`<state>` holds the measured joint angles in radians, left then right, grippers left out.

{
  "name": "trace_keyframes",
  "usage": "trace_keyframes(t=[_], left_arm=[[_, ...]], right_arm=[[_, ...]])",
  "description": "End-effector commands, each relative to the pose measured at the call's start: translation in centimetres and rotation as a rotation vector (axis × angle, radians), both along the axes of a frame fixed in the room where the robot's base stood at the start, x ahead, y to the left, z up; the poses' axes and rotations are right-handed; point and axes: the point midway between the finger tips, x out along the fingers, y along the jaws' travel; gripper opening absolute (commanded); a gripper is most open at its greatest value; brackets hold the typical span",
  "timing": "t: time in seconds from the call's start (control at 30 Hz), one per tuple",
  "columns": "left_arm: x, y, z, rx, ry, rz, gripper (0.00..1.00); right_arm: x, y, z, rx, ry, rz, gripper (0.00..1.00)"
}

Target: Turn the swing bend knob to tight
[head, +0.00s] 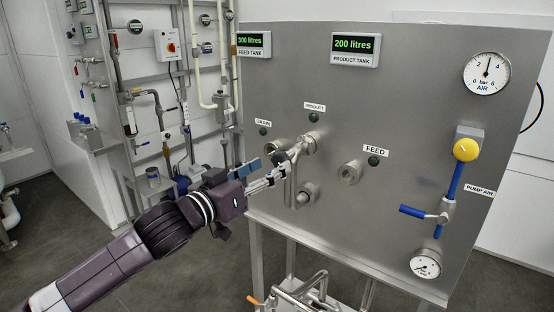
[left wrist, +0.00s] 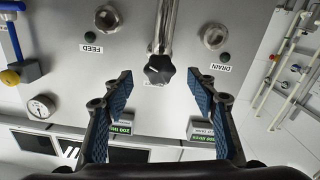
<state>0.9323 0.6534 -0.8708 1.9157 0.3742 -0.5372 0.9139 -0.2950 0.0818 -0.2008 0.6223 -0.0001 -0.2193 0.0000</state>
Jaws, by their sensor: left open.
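The swing bend (head: 290,185) is a bent steel pipe on the grey panel, joining the port under the PRODUCT label to a lower port. Its black star-shaped knob (left wrist: 159,69) shows in the left wrist view, at the end of the steel pipe (left wrist: 162,25). In the head view the knob is partly hidden by my gripper. My left gripper (head: 268,174) is open in front of the swing bend. In the left wrist view its blue-padded fingers (left wrist: 160,80) stand either side of the knob, with gaps on both sides. Whether the knob lies between the pads in depth is unclear.
The steel panel (head: 400,110) carries a FEED port (head: 350,172) and, at right, a yellow knob (head: 466,149) with a blue-handled valve (head: 425,212). Pipes (head: 310,290) stand below. Open floor lies at the left.

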Motion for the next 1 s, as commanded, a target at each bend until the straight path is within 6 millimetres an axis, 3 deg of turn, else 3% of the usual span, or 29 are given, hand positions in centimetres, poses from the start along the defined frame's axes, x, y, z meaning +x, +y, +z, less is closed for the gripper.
trace_keyframes(t=[0.3, 0.7, 1.0], left_arm=[[3.2, -2.3, 0.1, 0.000, 0.000, 0.000, 0.53], [3.8, -2.7, 0.0, 0.001, 0.000, 0.001, 0.53], [3.7, -2.7, 0.0, 0.001, 0.000, 0.001, 0.21]], right_arm=[[-0.2, -0.1, 1.1, -0.001, 0.002, -0.001, 0.00], [-0.6, -0.1, 1.1, -0.002, 0.008, -0.002, 0.00], [-0.6, 0.1, 1.1, 0.001, 0.009, -0.003, 0.00]])
